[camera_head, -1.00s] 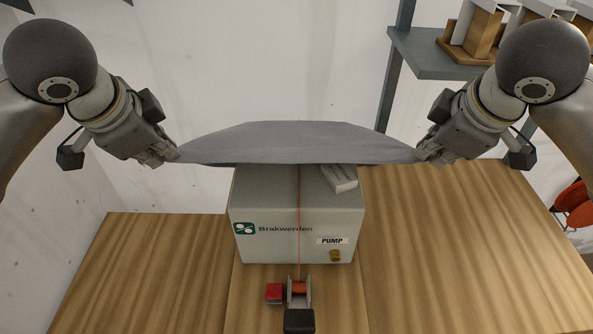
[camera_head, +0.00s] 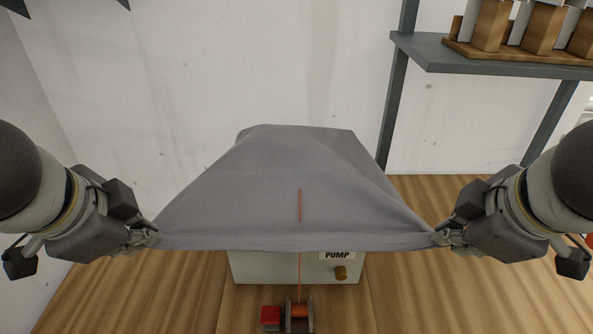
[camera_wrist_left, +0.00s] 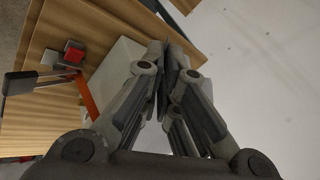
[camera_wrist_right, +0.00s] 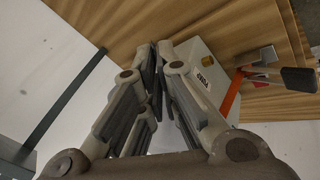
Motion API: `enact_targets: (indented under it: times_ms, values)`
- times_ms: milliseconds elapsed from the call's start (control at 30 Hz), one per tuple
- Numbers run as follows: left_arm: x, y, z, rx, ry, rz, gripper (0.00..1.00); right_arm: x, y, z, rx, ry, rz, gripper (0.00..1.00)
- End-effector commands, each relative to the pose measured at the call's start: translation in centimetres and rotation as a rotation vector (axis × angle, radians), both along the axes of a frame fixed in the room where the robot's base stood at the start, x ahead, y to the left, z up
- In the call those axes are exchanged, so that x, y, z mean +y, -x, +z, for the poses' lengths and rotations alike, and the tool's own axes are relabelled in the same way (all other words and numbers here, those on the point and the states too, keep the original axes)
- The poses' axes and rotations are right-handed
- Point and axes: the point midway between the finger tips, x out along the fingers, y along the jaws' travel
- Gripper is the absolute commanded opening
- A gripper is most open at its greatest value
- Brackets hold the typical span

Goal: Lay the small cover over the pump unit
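The small cover (camera_head: 270,190) is a grey cloth. It lies over the top of the pump unit (camera_head: 285,268), and its front edge is stretched between my two grippers. The pump unit is a pale box; its lower front with the PUMP label and a brass knob (camera_head: 341,273) shows below the cloth. My left gripper (camera_head: 148,238) is shut on the cloth's front left corner. My right gripper (camera_head: 442,239) is shut on the front right corner. The pump's top and upper front are hidden under the cloth. The pump's PUMP label also shows in the right wrist view (camera_wrist_right: 201,80).
A grey shelf (camera_head: 480,58) with a wooden rack stands at the back right.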

Motion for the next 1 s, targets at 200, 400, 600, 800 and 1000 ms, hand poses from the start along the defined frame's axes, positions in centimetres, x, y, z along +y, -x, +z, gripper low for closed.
enact_targets:
  times_ms: [200,400,600,800,1000]
  values:
    - [0.1,0.0,0.0,0.0,-0.002,0.003,0.0,-0.1,0.0,0.0,0.0,0.002,-0.003,0.0]
    - [0.1,0.0,0.0,0.0,-0.001,0.002,0.23,-0.1,0.0,0.0,-0.001,0.002,-0.002,0.23]
    - [0.0,0.0,0.0,0.0,-0.001,0.002,0.39,0.0,0.0,0.0,0.0,0.001,-0.001,0.39]
    - [0.0,0.1,0.3,-0.002,0.0,0.001,0.39,0.0,0.1,0.3,-0.003,0.001,0.0,0.39]
    - [0.0,0.9,2.6,-0.007,-0.001,0.003,0.39,0.0,0.9,2.6,-0.008,0.0,-0.001,0.39]
